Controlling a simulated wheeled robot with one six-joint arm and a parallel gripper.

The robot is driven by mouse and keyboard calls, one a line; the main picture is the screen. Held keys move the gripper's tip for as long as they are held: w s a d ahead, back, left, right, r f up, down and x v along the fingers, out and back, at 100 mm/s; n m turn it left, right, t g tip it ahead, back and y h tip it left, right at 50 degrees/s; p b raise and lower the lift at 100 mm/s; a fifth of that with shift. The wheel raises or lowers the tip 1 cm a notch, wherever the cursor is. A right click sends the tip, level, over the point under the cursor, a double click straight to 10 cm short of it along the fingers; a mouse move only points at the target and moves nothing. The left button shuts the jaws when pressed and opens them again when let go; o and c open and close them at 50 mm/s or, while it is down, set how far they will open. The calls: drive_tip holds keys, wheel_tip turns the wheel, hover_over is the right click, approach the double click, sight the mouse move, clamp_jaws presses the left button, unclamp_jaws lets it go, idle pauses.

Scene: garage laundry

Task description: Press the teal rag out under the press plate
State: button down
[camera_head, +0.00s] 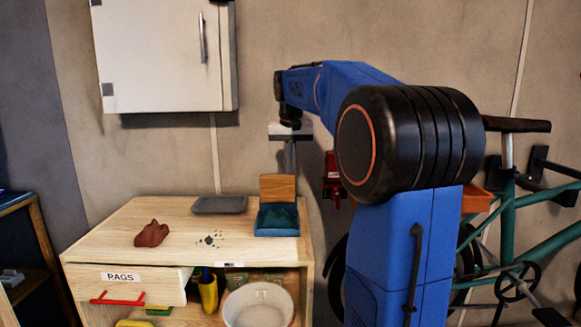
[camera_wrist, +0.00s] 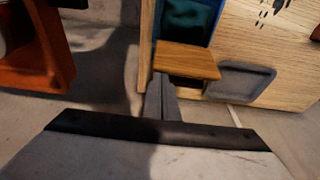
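The teal rag (camera_head: 278,215) lies bunched in the blue press (camera_head: 277,232) at the right end of the bench top. The wooden press plate (camera_head: 278,187) stands raised at the back of the press, clear of the rag. In the wrist view the plate (camera_wrist: 187,61) shows at top centre, with part of the teal rag (camera_wrist: 185,22) beyond it. My gripper (camera_head: 291,158) hangs above and behind the press, apart from it. In the wrist view its fingers (camera_wrist: 162,95) appear together, with nothing seen between them.
A red-brown rag (camera_head: 152,234), a grey tray (camera_head: 219,204) and dark crumbs (camera_head: 210,239) are on the bench (camera_head: 130,217). A drawer labelled RAGS (camera_head: 130,283) is below. A white cabinet (camera_head: 160,55) hangs on the wall; a green bicycle (camera_head: 540,245) stands right.

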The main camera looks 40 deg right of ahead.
drive_tip(key=shift+s+a+t+h, duration=0.45)
drive_tip(key=shift+s+a+t, duration=0.1)
drive_tip(key=shift+s+t, duration=0.2)
drive_tip(key=shift+s+a+t+h, duration=0.45)
drive_tip(key=shift+s+a+t, duration=0.15)
drive_tip(key=shift+s, duration=0.25)
drive_tip(key=t+h, duration=0.2)
drive_tip(key=t, duration=0.1)
hover_over(291, 241)
drive_tip(key=f, duration=0.9)
drive_tip(key=shift+w+d, duration=0.2)
drive_tip(key=shift+d, duration=0.1)
drive_tip(key=shift+s+f, duration=0.15)
drive_tip(key=shift+f, duration=0.5)
drive_tip(key=shift+s+a+f, duration=0.15)
drive_tip(key=shift+a+f, duration=0.15)
drive_tip(key=shift+a, duration=0.05)
drive_tip(key=shift+w+f, duration=0.2)
drive_tip(key=shift+f, duration=0.1)
drive_tip(key=shift+d+r, duration=0.1)
drive_tip(key=shift+r, duration=0.05)
drive_tip(key=shift+r, duration=0.1)
